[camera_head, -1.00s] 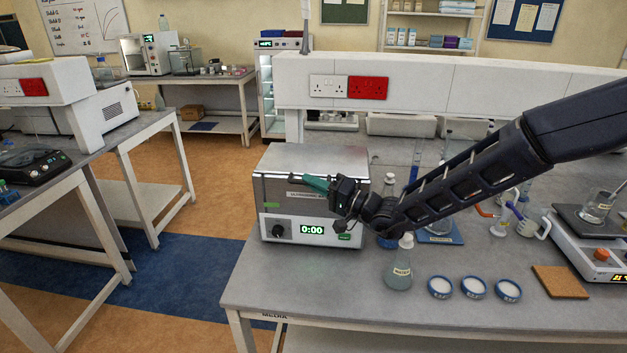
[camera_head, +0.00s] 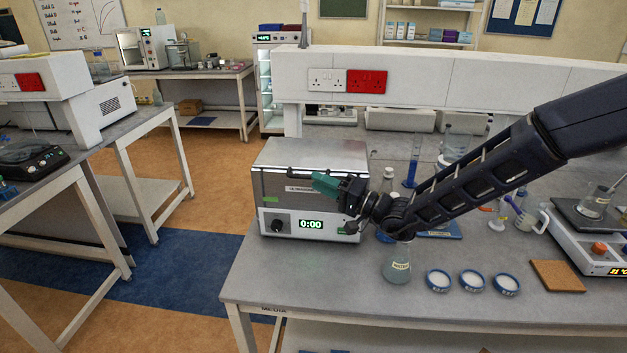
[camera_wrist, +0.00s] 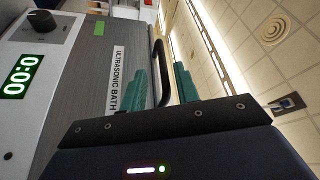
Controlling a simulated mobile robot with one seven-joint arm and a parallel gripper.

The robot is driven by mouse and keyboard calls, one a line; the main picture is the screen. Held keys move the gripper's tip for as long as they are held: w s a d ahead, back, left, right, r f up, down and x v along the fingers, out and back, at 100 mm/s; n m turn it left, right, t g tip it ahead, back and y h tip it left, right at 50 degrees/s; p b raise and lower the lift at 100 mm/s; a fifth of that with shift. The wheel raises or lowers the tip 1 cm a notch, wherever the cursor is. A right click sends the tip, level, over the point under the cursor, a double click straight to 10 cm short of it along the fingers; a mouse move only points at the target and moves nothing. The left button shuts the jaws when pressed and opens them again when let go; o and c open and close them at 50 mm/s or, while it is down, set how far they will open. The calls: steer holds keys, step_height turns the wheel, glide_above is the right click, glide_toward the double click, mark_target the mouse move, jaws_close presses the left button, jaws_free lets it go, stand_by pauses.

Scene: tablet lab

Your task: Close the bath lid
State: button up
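The ultrasonic bath (camera_head: 275,205) is a steel box on the bench with a knob and a 0:00 display. Its lid (camera_head: 310,153) lies flat on top and looks closed. The dark bar handle (camera_head: 300,174) is on the lid's front side. My gripper (camera_head: 322,184), with green fingers, is at the front of the bath near the handle and covers part of the front. In the wrist view the fingers of my gripper (camera_wrist: 160,88) are apart, with the handle (camera_wrist: 160,70) showing between them and gaps on both sides. I cannot tell how far the fingertips reach past it.
A labelled flask (camera_head: 397,264) and several round blue-rimmed dishes (camera_head: 438,281) stand right of the bath. The white shelf unit (camera_head: 430,85) runs behind. The bench front is clear.

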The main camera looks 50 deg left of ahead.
steer(key=v, duration=0.7)
steer(key=shift+d, duration=0.35)
steer(key=shift+w+f, duration=0.15)
steer(key=w+d+r+n+g+h, duration=0.1)
steer(key=w+d+r+h, duration=0.15)
steer(key=w+d, duration=0.3)
steer(key=w+d+r+n+h, duration=0.1)
steer(key=w+d+r, duration=0.3)
steer(key=d, duration=0.3)
steer(key=w+d+r+m+t+h, duration=0.15)
steer(key=w+d, duration=0.25)
steer(key=d, duration=0.7)
steer(key=w+d+m+t+h, duration=0.1)
steer(key=w+d+t+h, duration=0.3)
steer(key=d, duration=0.7)
steer(key=w+d+m+t+h, duration=0.1)
steer(key=d+m+t+h, duration=0.7)
steer(key=d, duration=3)
steer(key=shift+w+d+r+m+h, duration=0.2)
steer(key=shift+d+r+m+h, duration=0.2)
steer(key=shift+m+h, duration=0.2)
